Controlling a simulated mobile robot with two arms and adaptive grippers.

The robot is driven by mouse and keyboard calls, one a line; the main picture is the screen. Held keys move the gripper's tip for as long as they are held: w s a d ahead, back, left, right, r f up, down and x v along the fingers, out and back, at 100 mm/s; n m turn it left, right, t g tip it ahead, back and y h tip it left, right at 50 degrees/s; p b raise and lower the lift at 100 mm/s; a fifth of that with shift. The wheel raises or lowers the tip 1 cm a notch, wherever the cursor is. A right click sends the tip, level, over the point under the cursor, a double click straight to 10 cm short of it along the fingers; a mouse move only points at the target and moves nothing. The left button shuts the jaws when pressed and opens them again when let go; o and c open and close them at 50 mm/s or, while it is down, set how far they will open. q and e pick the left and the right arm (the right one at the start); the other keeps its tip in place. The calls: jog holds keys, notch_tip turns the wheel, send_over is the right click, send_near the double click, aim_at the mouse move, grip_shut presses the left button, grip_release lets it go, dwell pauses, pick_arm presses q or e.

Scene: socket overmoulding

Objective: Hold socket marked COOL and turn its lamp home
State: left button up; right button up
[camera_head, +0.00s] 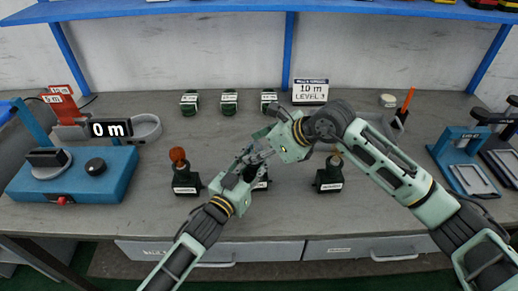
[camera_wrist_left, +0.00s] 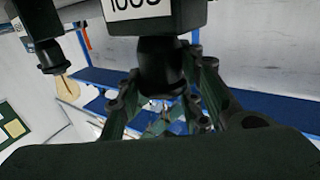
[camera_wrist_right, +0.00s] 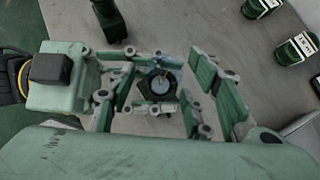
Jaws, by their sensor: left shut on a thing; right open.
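The middle dark socket (camera_head: 262,184) stands on the bench, mostly hidden behind my grippers in the head view. In the left wrist view, which is upside down, its body (camera_wrist_left: 155,20) carries a cut-off white label that seems to read COOL. My left gripper (camera_wrist_left: 161,68) is shut on this socket's narrower neck. My right gripper (camera_wrist_right: 158,90) is open above the socket, its fingers spread around it. In the right wrist view a small pale bluish round part (camera_wrist_right: 160,84), seemingly the lamp, shows inside the dark ring between the fingers. How deep it sits cannot be told.
A socket with an orange-brown lamp (camera_head: 185,180) stands to the left, another socket (camera_head: 329,181) to the right. A blue device (camera_head: 105,180) is at left, blue stands (camera_head: 465,160) at right.

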jog(key=shift+r, duration=0.1)
jog(key=v, duration=1.2)
